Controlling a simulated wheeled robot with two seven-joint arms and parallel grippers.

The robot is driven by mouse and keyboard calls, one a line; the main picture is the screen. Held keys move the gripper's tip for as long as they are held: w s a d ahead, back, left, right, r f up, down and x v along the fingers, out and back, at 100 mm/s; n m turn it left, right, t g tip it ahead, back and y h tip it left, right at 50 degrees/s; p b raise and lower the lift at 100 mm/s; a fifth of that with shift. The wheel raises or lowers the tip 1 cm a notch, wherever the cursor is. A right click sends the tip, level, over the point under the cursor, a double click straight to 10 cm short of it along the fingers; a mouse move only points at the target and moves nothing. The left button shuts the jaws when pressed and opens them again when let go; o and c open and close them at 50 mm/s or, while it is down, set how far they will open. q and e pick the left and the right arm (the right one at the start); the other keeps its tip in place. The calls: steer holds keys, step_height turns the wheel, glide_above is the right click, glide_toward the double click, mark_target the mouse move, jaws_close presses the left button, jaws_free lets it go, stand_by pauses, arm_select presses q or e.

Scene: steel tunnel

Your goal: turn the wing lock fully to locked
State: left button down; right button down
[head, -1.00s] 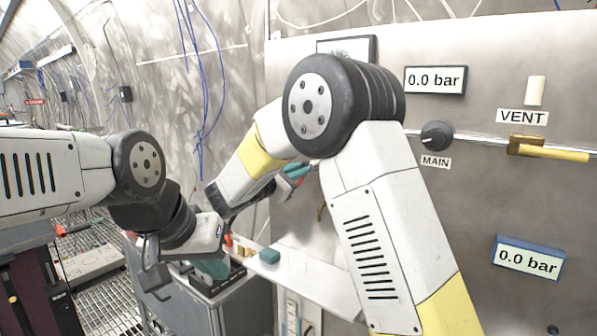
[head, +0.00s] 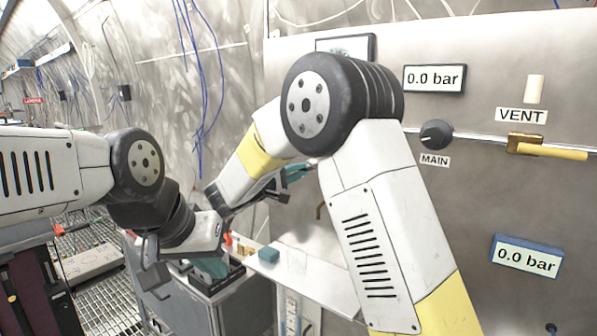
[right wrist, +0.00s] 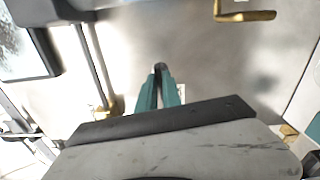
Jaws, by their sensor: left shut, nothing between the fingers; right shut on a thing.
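The wing lock (right wrist: 159,67) shows in the right wrist view as a small dark piece between the teal fingertips, mostly covered by them. My right gripper (right wrist: 160,78) is shut on it in front of the grey panel. In the head view my right gripper (head: 299,172) is at the panel, partly hidden behind my own right arm, and the lock cannot be made out. How far the lock is turned cannot be told. My left gripper (head: 210,267) is shut and empty, pointing down over a grey cabinet, away from the panel.
The panel (head: 480,200) carries a MAIN knob (head: 436,134), a yellow VENT lever (head: 552,151) and two 0.0 bar displays. A teal block (head: 268,255) lies on a pale shelf (head: 310,278) below. A brass handle (right wrist: 245,15) is up and right in the right wrist view.

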steer(key=shift+f+m, duration=0.1)
steer(key=shift+m, duration=0.8)
steer(key=c, duration=1.5)
jaws_free()
steer(key=shift+s+a, duration=0.1)
steer(key=v, duration=0.7)
steer(key=shift+s+a, duration=0.15)
steer(key=shift+s, duration=0.1)
steer(key=shift+a, duration=0.1)
